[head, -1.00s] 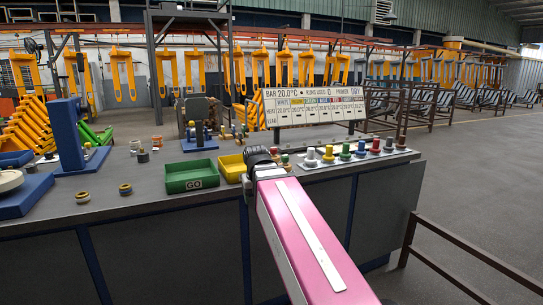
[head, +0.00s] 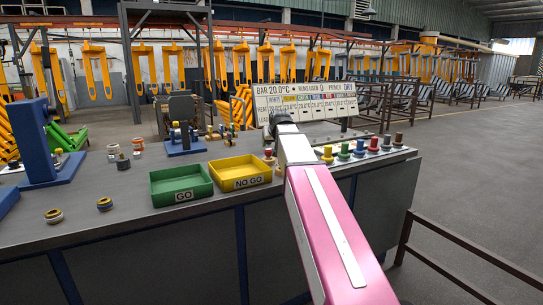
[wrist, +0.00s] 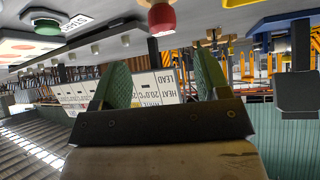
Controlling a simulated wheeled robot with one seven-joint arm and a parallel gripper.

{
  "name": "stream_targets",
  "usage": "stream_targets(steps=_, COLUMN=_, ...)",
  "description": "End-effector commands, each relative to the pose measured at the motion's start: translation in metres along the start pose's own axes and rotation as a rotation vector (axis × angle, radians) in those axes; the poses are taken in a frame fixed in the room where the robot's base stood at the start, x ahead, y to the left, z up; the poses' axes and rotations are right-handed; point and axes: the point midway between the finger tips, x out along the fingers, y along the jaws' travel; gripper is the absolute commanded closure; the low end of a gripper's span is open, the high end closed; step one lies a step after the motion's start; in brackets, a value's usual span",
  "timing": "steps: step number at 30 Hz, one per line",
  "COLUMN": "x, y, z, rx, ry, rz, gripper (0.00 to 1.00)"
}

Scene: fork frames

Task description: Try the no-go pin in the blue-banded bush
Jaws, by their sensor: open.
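Two small ring-shaped bushes lie on the grey bench at the left in the head view, one nearer (head: 54,216) and one farther (head: 105,204). Their band colours are too small to tell surely. Several coloured pins (head: 373,145) stand in a row on a pale rack at the right; which one is the no-go pin I cannot tell. My gripper (wrist: 163,82) is open and empty, with green fingers apart in the wrist view. In the head view its dark end is raised in front of the sign. A red-topped pin (wrist: 161,18) is near it, not between the fingers.
A green GO tray (head: 181,184) and a yellow NO GO tray (head: 240,172) stand at the bench's front, both empty. A blue stand (head: 40,145) is at the left. A sign board (head: 310,103) stands behind the rack. A brown rail (head: 405,235) is at the right.

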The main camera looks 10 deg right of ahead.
Motion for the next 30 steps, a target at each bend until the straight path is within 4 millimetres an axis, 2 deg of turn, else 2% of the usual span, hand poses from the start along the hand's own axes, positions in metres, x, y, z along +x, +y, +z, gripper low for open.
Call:
stream_targets(steps=7, x=0.037, y=0.0, z=-0.001, rx=0.0, ry=-0.003, rz=0.0, gripper=0.31)
stream_targets(steps=16, x=0.059, y=-0.002, z=-0.001, rx=0.0, ry=-0.003, rz=0.0, gripper=0.31)
stream_targets(steps=24, x=0.096, y=-0.004, z=-0.002, rx=0.0, ry=-0.004, rz=0.0, gripper=0.31)
stream_targets(steps=30, x=0.1, y=-0.004, z=-0.001, rx=0.0, ry=-0.003, rz=0.0, gripper=0.31)
